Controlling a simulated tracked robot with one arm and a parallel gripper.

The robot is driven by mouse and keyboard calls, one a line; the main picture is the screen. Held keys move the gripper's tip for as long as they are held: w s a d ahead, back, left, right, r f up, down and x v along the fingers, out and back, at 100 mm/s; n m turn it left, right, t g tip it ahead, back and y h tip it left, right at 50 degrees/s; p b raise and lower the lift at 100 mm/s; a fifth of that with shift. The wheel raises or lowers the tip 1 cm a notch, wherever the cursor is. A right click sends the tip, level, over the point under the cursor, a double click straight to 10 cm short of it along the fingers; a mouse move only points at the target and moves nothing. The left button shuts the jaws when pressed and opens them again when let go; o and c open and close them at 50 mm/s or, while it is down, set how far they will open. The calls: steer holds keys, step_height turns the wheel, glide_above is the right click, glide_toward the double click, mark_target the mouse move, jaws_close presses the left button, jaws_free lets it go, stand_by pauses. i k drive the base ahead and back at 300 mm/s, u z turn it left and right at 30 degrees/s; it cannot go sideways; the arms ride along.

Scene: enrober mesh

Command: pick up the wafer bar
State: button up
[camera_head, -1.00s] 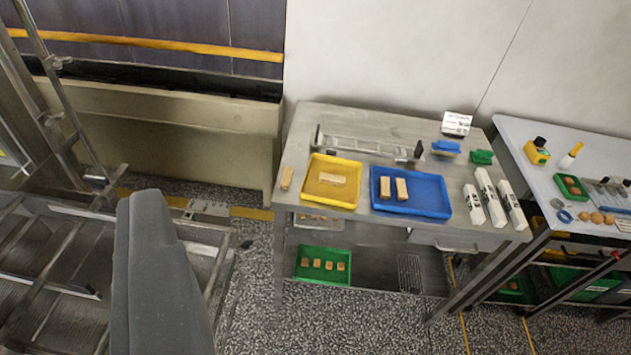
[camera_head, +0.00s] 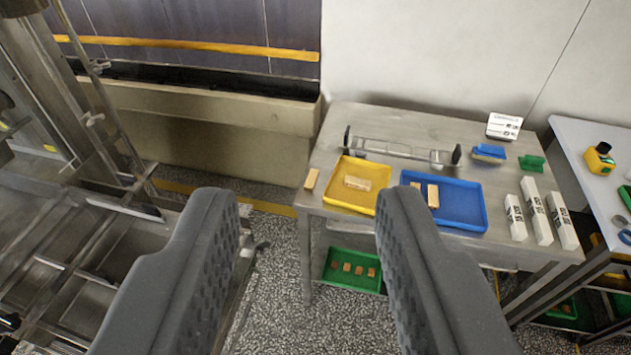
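Several tan wafer-like bars are in view, and I cannot tell which one is the task's wafer bar. One bar (camera_head: 311,179) lies on the steel table (camera_head: 390,122), left of the yellow tray. Another tan piece (camera_head: 357,183) lies in the yellow tray (camera_head: 350,205). Bars (camera_head: 433,196) also lie in the blue tray (camera_head: 468,202), partly hidden by my right finger. Several small pieces lie in a green tray (camera_head: 338,278) on the lower shelf. My gripper (camera_head: 306,200) is open and empty, its fingers wide apart, well short of the table.
A metal rack (camera_head: 400,149) stands at the back of the table. A second table (camera_head: 600,150) adjoins at right. Metal framework (camera_head: 70,235) fills the left. Speckled floor lies between.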

mark_target(310, 184)
steer(key=z, duration=0.05)
steer(key=i, duration=1)
steer(key=u, duration=0.05)
